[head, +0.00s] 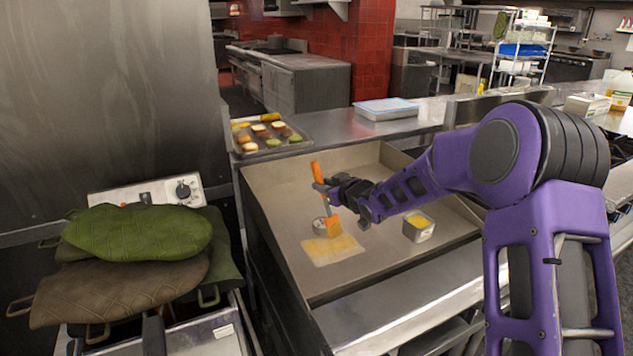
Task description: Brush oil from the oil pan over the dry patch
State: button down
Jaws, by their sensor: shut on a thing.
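My gripper (331,189) is shut on an orange brush (315,171). The brush stands nearly upright with its wide head (334,226) down, at the far edge of a pale yellowish patch (332,249) on the griddle floor. I cannot tell whether the bristles touch the patch. A small square metal oil pan (417,233) with yellow contents (418,221) stands on the griddle to the right of the patch. A small round whitish item (319,225) lies just left of the brush head and is partly hidden.
The griddle (290,210) has raised walls at its back and sides. Behind it are a tray of food pieces (298,134) and a white-blue lidded container (386,108). Green and brown mitts (137,232) lie at left. The griddle's right side is fairly clear.

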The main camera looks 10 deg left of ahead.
jog(key=shift+w+d+p, duration=0.65)
jog(key=shift+d, duration=0.2)
jog(key=shift+w+d+p, duration=0.65)
jog(key=shift+d, duration=0.2)
jog(key=shift+r+p, duration=0.75)
jog(key=shift+r, duration=2.25)
notch_tip(320, 180, up, 3)
